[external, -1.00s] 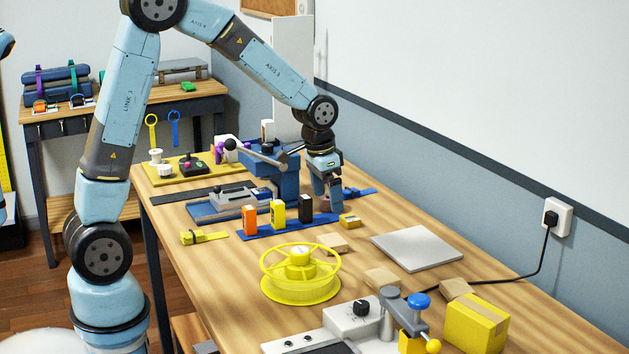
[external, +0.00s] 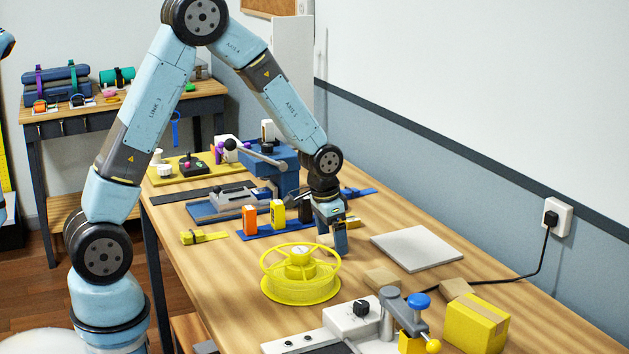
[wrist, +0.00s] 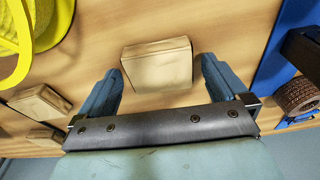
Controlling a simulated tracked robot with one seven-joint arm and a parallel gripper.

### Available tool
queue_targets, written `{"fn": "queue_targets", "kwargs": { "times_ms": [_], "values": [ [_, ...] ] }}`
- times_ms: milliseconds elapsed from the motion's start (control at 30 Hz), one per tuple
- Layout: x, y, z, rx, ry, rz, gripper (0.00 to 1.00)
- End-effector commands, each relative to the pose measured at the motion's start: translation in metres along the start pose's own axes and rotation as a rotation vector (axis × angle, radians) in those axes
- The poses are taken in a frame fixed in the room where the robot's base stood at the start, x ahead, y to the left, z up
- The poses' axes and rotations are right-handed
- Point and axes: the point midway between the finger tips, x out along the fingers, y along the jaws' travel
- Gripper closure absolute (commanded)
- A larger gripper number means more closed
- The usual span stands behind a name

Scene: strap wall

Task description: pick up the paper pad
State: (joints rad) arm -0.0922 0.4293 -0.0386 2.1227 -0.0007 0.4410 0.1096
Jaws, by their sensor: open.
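The paper pad, which I take to be a small tan square block (wrist: 157,65), lies on the table in the wrist view. It sits ahead of and between the two blue fingers of my gripper (wrist: 161,75), with a gap on each side. Nothing is held. In the external view my gripper (external: 333,243) points down low over the table, just behind the yellow spool, and mostly hides this block. Whether the fingertips reach down to the block's height I cannot tell.
The yellow spool (external: 300,275) stands close in front of my gripper. A blue strip (external: 262,228) with upright boxes lies behind left. A grey flat square (external: 417,248) lies to the right. Two similar tan blocks, one here (external: 382,280), lie nearer the camera beside a yellow box (external: 476,322).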

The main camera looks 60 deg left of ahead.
Motion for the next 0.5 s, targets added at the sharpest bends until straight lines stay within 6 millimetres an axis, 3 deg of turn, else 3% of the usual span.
{"fn": "queue_targets", "kwargs": {
  "times_ms": [267,500],
  "values": [
    [0.0022,-0.0001,-0.0001,0.0,0.0,0.0,0.0],
    [0.0021,-0.0001,-0.0001,0.0,0.0,0.0,0.23]
  ]
}}
